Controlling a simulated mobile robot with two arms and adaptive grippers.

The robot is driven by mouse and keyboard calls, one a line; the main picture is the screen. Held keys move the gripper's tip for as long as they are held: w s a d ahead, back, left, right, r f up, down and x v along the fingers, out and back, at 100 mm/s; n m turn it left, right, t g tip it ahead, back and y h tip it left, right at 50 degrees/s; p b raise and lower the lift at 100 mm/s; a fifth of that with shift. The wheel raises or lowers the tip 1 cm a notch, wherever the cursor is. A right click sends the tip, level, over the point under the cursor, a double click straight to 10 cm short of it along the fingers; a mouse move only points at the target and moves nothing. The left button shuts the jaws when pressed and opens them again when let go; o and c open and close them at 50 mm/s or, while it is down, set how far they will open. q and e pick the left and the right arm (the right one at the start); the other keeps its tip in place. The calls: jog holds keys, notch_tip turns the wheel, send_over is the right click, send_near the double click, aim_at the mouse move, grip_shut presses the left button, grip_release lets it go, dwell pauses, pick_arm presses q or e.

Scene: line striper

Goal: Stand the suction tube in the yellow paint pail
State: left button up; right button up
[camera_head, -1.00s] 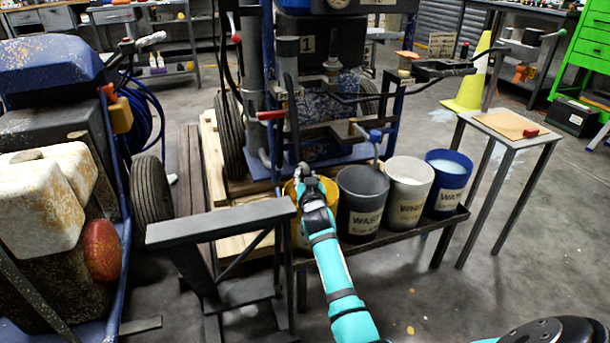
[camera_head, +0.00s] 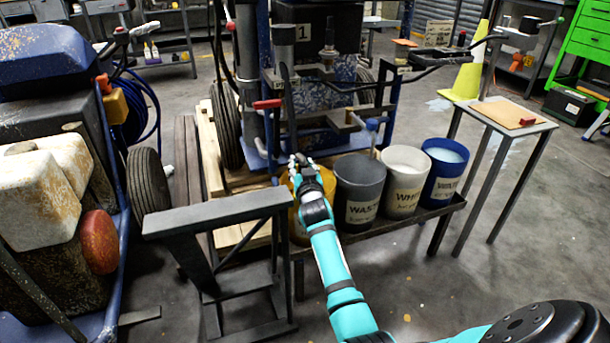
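The yellow paint pail (camera_head: 327,181) stands at the left end of a low rack, partly hidden behind my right gripper and forearm. My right gripper (camera_head: 297,163) is at the pail's mouth, seen from behind. Its fingers are small and partly hidden, so I cannot tell whether they are open or shut. A dark, thin upright tube (camera_head: 289,103), possibly the suction tube, runs down in front of the striper to just above the gripper. I cannot tell whether the gripper touches it, or whether its lower end is inside the pail. My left gripper is out of view.
A dark waste pail (camera_head: 357,212), a white pail (camera_head: 403,200) and a blue water pail (camera_head: 443,190) stand right of the yellow one on the rack (camera_head: 395,230). A grey metal stand (camera_head: 215,214) is close at left. A small table (camera_head: 510,112) stands at right.

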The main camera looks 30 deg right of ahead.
jog(key=v, duration=1.1)
jog(key=shift+s+a+r, duration=0.1)
jog(key=shift+s+a, duration=0.05)
